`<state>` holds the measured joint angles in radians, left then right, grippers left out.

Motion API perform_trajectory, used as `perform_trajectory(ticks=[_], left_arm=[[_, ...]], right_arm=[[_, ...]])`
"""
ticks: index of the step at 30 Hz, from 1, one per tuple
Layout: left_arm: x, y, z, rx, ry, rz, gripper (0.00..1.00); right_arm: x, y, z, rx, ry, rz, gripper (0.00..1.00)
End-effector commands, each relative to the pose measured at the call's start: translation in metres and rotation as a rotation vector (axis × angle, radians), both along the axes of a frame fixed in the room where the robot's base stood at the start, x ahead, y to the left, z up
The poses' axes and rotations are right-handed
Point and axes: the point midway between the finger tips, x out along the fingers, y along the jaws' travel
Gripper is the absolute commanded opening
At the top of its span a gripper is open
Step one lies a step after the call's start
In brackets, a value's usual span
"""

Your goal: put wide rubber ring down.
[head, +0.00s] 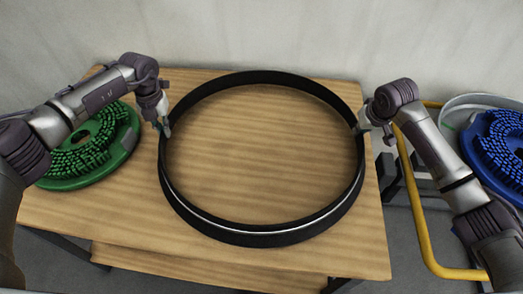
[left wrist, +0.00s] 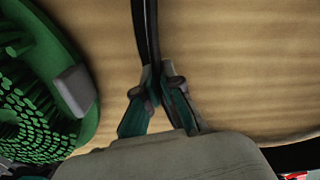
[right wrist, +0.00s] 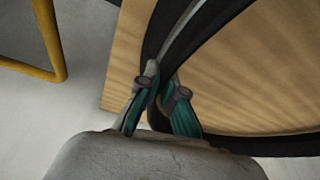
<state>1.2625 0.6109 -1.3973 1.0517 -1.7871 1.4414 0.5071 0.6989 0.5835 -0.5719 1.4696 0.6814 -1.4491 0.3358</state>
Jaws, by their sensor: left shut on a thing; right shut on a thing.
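The wide rubber ring (head: 262,238) is a large black hoop with a thin pale line along its wall. In the head view it lies level at the wooden table (head: 130,236); I cannot tell whether it touches the top. My left gripper (head: 166,128) is shut on the ring's left wall. In the left wrist view, the fingers (left wrist: 160,88) pinch the black band (left wrist: 145,28). My right gripper (head: 362,124) is shut on the ring's right wall, near the table's right edge. In the right wrist view, its fingers (right wrist: 160,92) close on the band (right wrist: 182,38).
A green round brush (head: 104,150) lies on the table's left, outside the ring. A blue round brush (head: 497,143) is at the far right, off the table. A yellow rail (head: 417,215) stands beside the table's right edge. A wall is behind. The wood inside the ring is bare.

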Motion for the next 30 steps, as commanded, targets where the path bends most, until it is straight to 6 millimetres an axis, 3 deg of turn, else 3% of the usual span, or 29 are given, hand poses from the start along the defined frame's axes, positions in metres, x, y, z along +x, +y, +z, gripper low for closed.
perform_trajectory(ticks=[3, 9, 19, 23, 30], left_arm=[[0.001, 0.0, -0.01, -0.001, -0.002, 0.0, 0.0], [0.0, 0.0, -0.008, 0.0, 0.0, 0.0, 0.31], [0.0, 0.0, -0.004, 0.0, -0.001, 0.0, 0.31], [0.001, 0.0, 0.012, -0.001, -0.003, 0.0, 0.31], [0.001, 0.0, 0.064, -0.001, -0.005, -0.001, 0.31]], right_arm=[[0.001, 0.0, -0.01, 0.0, -0.004, 0.0, 0.0], [0.0, 0.0, -0.008, 0.0, 0.0, 0.0, 0.31], [0.0, 0.0, -0.008, 0.0, 0.0, 0.0, 0.31], [0.0, 0.0, -0.008, 0.0, 0.0, 0.0, 0.31], [0.0, 0.0, -0.008, 0.0, 0.0, 0.0, 0.31]])
